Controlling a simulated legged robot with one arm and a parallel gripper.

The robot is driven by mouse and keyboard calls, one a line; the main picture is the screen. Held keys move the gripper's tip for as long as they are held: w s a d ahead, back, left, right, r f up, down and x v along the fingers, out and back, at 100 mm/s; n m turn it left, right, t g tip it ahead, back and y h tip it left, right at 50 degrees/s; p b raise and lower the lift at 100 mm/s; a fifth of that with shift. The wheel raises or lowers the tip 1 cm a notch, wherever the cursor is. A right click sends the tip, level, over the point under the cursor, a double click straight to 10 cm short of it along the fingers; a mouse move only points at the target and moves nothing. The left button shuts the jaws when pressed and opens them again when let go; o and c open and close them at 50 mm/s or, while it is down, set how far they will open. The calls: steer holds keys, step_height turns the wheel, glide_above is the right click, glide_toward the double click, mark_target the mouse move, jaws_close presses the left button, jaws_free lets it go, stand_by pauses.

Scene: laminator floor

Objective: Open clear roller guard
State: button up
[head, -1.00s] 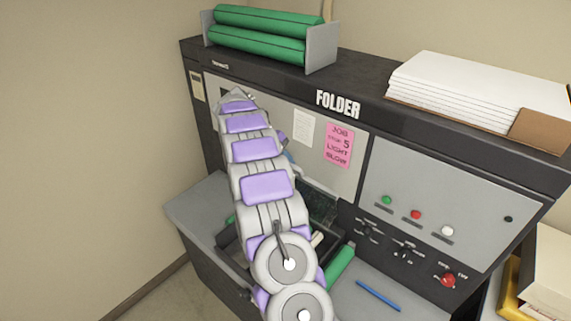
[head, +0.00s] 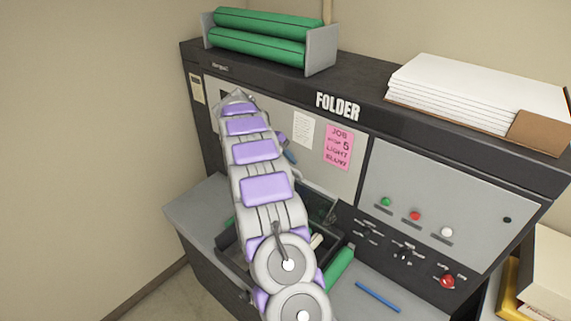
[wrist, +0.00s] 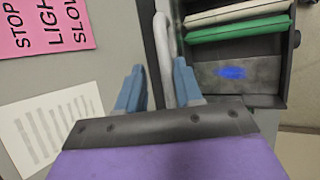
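The clear roller guard (head: 322,206) shows in the head view as a dark see-through panel, raised at a tilt behind the roller bay, partly hidden by my arm. In the wrist view a pale grey bar (wrist: 166,58), which looks like its handle, runs between the two blue fingers of my gripper (wrist: 158,88). The fingers are apart, with the bar nearer the right one; a gap shows on the left. A firm grip does not show. A white roller (wrist: 238,28) and a green roller (wrist: 238,50) lie in the bay to the right.
The folder's front carries a pink note (head: 339,147) and a white sheet (head: 303,131). A loose green roller (head: 339,268) and a blue pen (head: 378,296) lie on the grey shelf. A blue smudge (wrist: 231,72) marks a plate below the rollers. A wall stands to the left.

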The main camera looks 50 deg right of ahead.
steer(key=v, duration=0.3)
steer(key=shift+w+d+r+b, duration=0.15)
steer(key=shift+w+r+b, duration=0.25)
steer(key=shift+w, duration=0.1)
steer(key=p+v, duration=0.1)
steer(key=v, duration=0.7)
steer(key=shift+s+p, duration=0.2)
steer(key=shift+p, duration=0.2)
steer(key=shift+f, duration=0.1)
steer(key=shift+a, duration=0.4)
